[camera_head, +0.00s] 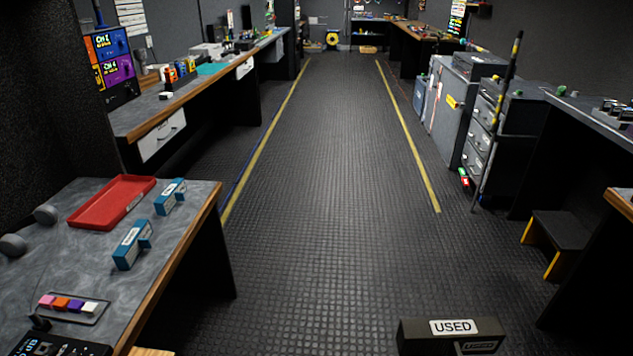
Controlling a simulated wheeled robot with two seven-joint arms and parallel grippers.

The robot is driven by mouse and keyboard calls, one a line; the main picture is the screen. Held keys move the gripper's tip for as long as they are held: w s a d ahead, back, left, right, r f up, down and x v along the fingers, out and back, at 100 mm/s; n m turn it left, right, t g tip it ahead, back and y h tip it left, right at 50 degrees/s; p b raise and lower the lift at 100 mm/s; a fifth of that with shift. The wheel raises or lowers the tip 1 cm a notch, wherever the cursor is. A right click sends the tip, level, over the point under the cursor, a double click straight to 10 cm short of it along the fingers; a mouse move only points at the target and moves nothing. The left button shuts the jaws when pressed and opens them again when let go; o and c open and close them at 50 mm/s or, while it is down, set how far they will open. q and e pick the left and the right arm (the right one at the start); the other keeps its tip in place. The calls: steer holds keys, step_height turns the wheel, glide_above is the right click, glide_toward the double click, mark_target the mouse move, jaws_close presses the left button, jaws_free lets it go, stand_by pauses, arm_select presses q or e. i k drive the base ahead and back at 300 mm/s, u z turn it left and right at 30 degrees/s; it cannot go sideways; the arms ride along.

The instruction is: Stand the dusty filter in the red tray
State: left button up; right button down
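The red tray (92,216) lies flat on the grey-topped bench at the left, and its inside looks empty. A small label sits on its right side. Blue blocks with white labels stand to its right: one group (127,254) nearer me and one group (166,201) farther back, close to the tray. Their labels are too small to read. I cannot tell which thing, if any of these, is the dusty filter. Neither of my grippers is in view.
A strip of coloured blocks (70,306) and two grey rounded objects (13,245) share the left bench. A dark box labelled USED (452,328) stands at the bottom right. A stool (557,232) and drawers (478,150) line the right. The floor aisle (320,180) is clear.

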mark_target(116, 202)
steer(key=i, duration=2.45)
steer(key=u, duration=3.3)
